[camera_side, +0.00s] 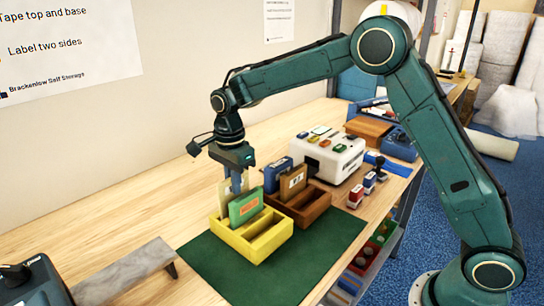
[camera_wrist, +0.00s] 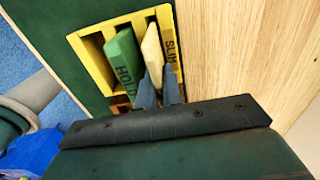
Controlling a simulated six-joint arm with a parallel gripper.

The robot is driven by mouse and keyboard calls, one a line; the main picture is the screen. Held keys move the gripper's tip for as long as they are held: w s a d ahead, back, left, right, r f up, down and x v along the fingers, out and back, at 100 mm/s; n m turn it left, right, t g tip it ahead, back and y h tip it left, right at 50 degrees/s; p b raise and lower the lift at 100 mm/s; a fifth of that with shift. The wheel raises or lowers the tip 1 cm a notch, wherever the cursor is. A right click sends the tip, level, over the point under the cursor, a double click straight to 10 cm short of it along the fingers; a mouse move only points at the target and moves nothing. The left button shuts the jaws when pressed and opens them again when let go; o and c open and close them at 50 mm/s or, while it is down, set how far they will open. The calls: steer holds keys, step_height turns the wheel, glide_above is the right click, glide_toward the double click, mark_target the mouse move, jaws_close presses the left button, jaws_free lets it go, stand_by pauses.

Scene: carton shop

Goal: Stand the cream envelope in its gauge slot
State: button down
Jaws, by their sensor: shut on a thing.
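The cream envelope (camera_side: 224,191) stands upright at the back left slot of the yellow gauge (camera_side: 262,247). It also shows in the wrist view (camera_wrist: 153,54), beside the rim lettering "SLIM" and close to the green packet. My gripper (camera_side: 237,187) is shut on the cream envelope from above; its dark fingers (camera_wrist: 159,92) lie on either side of it. The envelope's lower edge is hidden by the gauge and the green packet, so how deep it sits cannot be told. The green packet (camera_side: 244,207) stands in the neighbouring slot.
A green mat (camera_side: 210,262) lies under the gauge. A brown rack (camera_side: 312,207) with a blue packet (camera_side: 276,176) and a brown packet (camera_side: 293,182) stands close behind on the right. A white machine (camera_side: 330,158) and small stamps (camera_side: 369,182) are farther back.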

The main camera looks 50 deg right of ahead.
steer(key=shift+f, duration=1.2)
steer(key=c, duration=1.5)
jaws_free()
steer(key=shift+r, duration=0.15)
steer(key=shift+r, duration=2.85)
steer(key=shift+s+r, duration=0.1)
